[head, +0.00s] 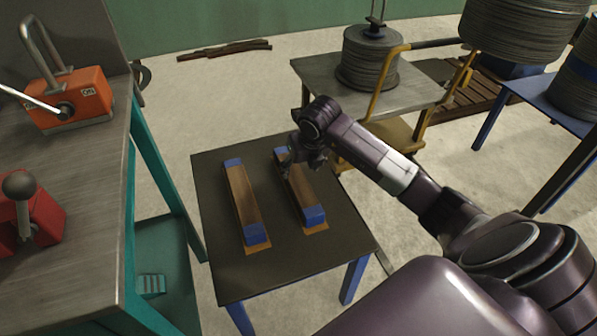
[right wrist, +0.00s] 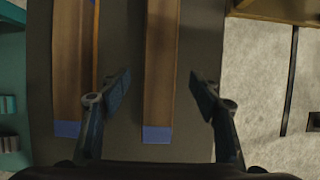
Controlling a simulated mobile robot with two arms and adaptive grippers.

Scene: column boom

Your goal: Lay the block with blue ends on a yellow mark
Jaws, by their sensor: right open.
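Two long wooden blocks with blue ends lie side by side on a dark table (head: 215,180). The left block (head: 243,200) has an orange-yellow mark (head: 259,248) showing at its near end. The right block (head: 302,192) also has an orange-yellow mark (head: 317,229) showing at its near end. My right gripper (head: 299,163) is open over the far part of the right block. In the right wrist view the open fingers (right wrist: 162,94) stand on either side of this block (right wrist: 160,70), apart from it. The left block (right wrist: 69,70) is left of them. My left gripper is out of view.
A workbench (head: 90,170) with an orange device (head: 68,98) and a red device (head: 30,215) stands at the left. A cart (head: 320,75) with stacked discs (head: 368,62) is behind the table. The front of the table is bare.

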